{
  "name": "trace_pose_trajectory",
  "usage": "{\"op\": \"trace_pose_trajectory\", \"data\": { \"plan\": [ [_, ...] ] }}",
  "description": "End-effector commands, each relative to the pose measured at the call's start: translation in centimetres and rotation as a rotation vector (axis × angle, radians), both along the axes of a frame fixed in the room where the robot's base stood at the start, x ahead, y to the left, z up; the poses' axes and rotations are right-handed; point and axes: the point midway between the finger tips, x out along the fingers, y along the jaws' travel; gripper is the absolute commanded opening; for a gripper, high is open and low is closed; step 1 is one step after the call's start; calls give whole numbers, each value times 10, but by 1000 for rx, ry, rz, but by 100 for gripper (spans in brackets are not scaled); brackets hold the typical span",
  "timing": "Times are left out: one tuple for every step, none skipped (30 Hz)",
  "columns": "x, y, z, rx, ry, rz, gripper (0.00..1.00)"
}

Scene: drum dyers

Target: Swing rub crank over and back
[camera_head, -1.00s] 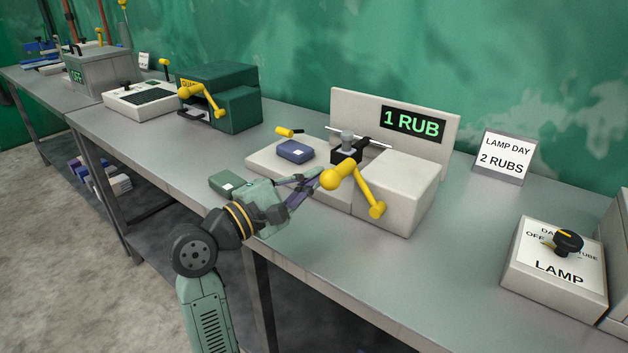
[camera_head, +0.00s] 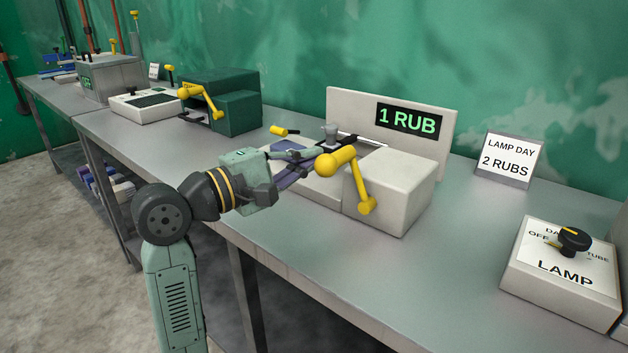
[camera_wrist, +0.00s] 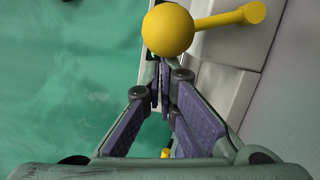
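The rub crank (camera_head: 367,206) is yellow. It has a large ball facing my gripper, and an arm slanting down to a knob in front of the white rub machine (camera_head: 405,195). My gripper (camera_head: 315,160) is at the ball, level with it and on its left. In the wrist view, the ball (camera_wrist: 167,30) covers the ends of my converging fingers. I cannot tell whether they touch or hold the crank. A blue block (camera_head: 280,147) on the machine's bed is largely hidden by my gripper. The lit display (camera_head: 406,120) reads "1 RUB".
A sign (camera_head: 508,160) reads "LAMP DAY 2 RUBS". A lamp box (camera_head: 562,280) with a black knob stands at the right. A green machine (camera_head: 238,110) with a yellow crank stands to the left. The bench front (camera_head: 440,265) is clear.

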Motion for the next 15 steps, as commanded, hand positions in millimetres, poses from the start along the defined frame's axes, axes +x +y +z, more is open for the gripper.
{"op": "trace_pose_trajectory", "data": {
  "plan": [
    [-3,-2,-3,43,-32,0,0],
    [-5,-4,-1,67,-49,0,0],
    [-7,-6,2,98,-72,-1,0],
    [-9,-8,4,121,-88,-1,0],
    [-10,-10,6,144,-104,-1,0],
    [-12,-14,8,176,-125,-1,0],
    [-14,-16,10,199,-142,-1,0],
    [-16,-19,12,222,-159,-1,0],
    [-18,-22,15,254,-181,-2,0],
    [-20,-25,16,277,-197,-2,0],
    [-22,-27,18,299,-214,-1,0],
    [-25,-31,20,330,-238,-1,0],
    [-27,-34,21,353,-254,-2,0],
    [-29,-36,22,375,-270,-3,0],
    [-31,-40,24,406,-292,-2,0]
  ]
}}
